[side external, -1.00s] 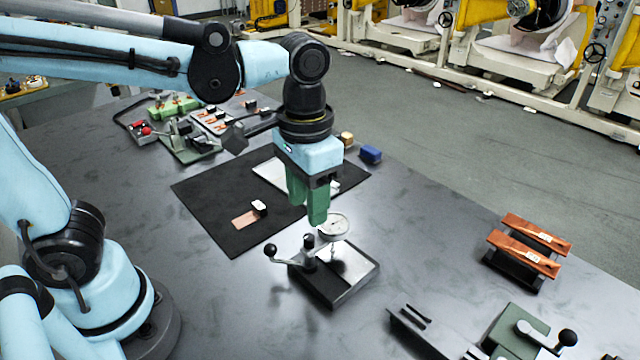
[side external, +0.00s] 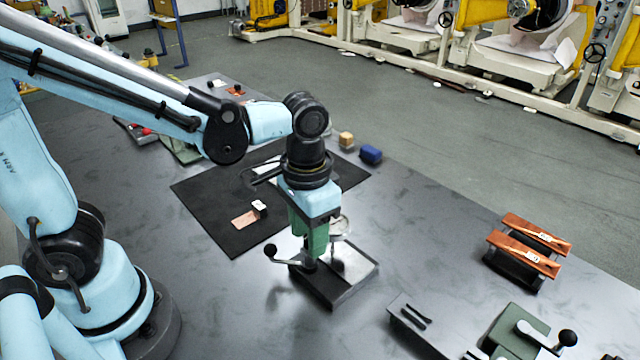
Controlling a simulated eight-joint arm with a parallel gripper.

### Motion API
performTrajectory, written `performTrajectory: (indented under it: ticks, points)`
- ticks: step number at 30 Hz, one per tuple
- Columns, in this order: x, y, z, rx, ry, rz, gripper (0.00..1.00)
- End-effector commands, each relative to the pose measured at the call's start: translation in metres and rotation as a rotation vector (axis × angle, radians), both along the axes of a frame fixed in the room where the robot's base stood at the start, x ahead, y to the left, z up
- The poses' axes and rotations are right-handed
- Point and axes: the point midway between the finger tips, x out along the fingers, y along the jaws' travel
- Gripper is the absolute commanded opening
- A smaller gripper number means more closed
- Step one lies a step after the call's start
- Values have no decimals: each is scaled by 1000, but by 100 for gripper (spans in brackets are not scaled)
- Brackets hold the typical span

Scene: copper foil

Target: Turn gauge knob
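The gauge stand (side external: 352,283) is a dark base with a light plate, standing on the table in front of the black mat. Its round dial gauge (side external: 340,227) is partly hidden behind my gripper. A lever with a black ball (side external: 270,251) sticks out to the left. My gripper (side external: 311,245), with green fingers, points straight down over the stand's black post (side external: 310,265). The fingers cover the knob at the top of the post. I cannot tell whether they touch it or are closed on it.
The black mat (side external: 215,205) holds a copper foil piece (side external: 245,219) and a small white-topped block (side external: 260,207). A blue block (side external: 371,154) stands behind. A rack with copper strips (side external: 527,246) and a green lever fixture (side external: 520,335) are at right.

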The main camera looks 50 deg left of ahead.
Motion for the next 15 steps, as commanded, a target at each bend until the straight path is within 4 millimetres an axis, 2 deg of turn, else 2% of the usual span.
performTrajectory:
  ticks: [1, 8, 15]
  points:
    - [0, 0, 0, 0, 0, 0, 36]
    - [0, 0, 0, 0, 0, 0, 1]
    - [0, 0, 0, 0, 0, -7, 0]
